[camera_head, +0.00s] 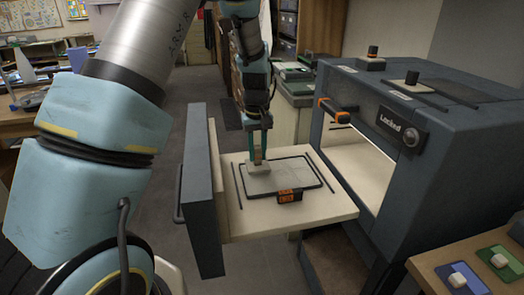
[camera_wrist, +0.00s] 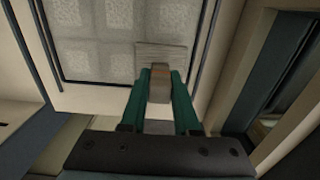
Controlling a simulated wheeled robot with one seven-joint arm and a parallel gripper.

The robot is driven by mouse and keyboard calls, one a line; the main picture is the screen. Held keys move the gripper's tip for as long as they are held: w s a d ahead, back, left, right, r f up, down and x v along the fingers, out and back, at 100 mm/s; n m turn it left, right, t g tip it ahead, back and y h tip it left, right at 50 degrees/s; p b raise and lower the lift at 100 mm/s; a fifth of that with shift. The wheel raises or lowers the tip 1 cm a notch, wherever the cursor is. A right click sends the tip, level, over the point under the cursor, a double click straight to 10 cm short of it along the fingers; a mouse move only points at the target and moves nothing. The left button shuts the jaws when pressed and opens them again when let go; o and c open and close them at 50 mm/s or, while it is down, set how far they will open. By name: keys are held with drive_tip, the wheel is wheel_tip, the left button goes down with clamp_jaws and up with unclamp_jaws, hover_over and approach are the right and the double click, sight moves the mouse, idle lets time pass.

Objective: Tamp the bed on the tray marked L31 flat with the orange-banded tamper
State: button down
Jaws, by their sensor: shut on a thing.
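My gripper (camera_head: 258,150) is shut on the handle of a tamper; its green fingers (camera_wrist: 160,92) flank the handle in the wrist view. The tamper's pale flat head (camera_head: 259,168) is over the left far part of a grey bed and seems on or very close to it; contact cannot be told. The head also shows in the wrist view (camera_wrist: 161,57). The bed (camera_wrist: 100,65) shows several paler square patches. Its dark-rimmed tray (camera_head: 318,177) carries an orange-lettered tag (camera_head: 290,196), too small to read.
The tray lies on a pale pulled-out shelf (camera_head: 335,211) with a blue-grey front panel (camera_head: 205,200) at left. A blue-grey kiln-like cabinet (camera_head: 440,150) marked "Locked" stands close on the right.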

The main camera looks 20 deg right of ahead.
drive_tip(key=shift+s+f, duration=0.2)
drive_tip(key=shift+f, duration=0.75)
drive_tip(key=s, duration=0.5)
drive_tip(key=shift+s+a+r, duration=0.1)
drive_tip(key=shift+r, duration=0.25)
drive_tip(key=d+p, duration=0.1)
drive_tip(key=d, duration=0.6)
drive_tip(key=s+d+p, duration=0.1)
drive_tip(key=d, duration=0.3)
drive_tip(key=shift+p, duration=0.35)
drive_tip(key=shift+d+f, duration=0.1)
drive_tip(key=shift+d, duration=0.35)
drive_tip(key=shift+f, duration=0.1)
drive_tip(key=shift+f, duration=0.5)
drive_tip(key=shift+a, duration=0.1)
drive_tip(key=shift+r+p, duration=0.7)
drive_tip(key=shift+r, duration=0.4)
